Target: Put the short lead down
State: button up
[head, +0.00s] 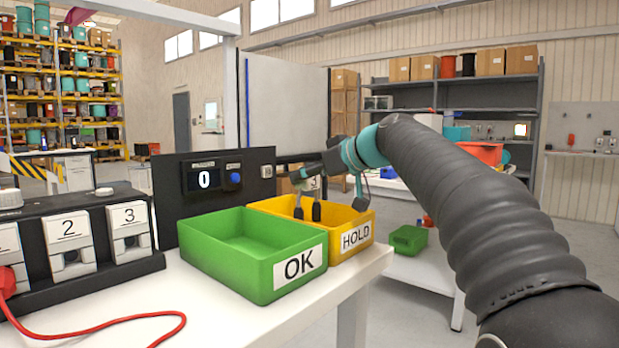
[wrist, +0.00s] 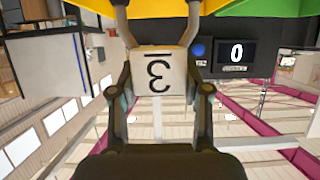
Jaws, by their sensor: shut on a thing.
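The block also shows small between the fingers in the head view (head: 313,184). Two grey cable ends hang from the block, with dark tips (head: 316,211) down at the opening of the yellow HOLD bin (head: 336,250). I cannot tell whether the tips touch the bin's floor. The green OK bin (head: 262,272) stands beside it on the left and looks empty. The yellow bin's inside is partly hidden.
A black panel with a display reading 0 (head: 203,180) stands behind the bins. A black unit with white numbered sockets (head: 72,245) is at the left. A red cable (head: 130,320) lies on the white table (head: 210,300). My arm crosses the right side.

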jog(key=shift+f+b, duration=0.55)
jog(key=shift+b, duration=0.1)
jog(key=o, duration=1.2)
jog(key=shift+o, duration=0.2)
jog(key=shift+r, duration=0.1)
jog(key=shift+r+p, duration=0.6)
jog(key=shift+p, duration=0.15)
jog(key=b+v, duration=0.1)
jog(key=v, duration=1.1)
jog(key=shift+s+f, duration=0.15)
jog(key=shift+f, duration=0.05)
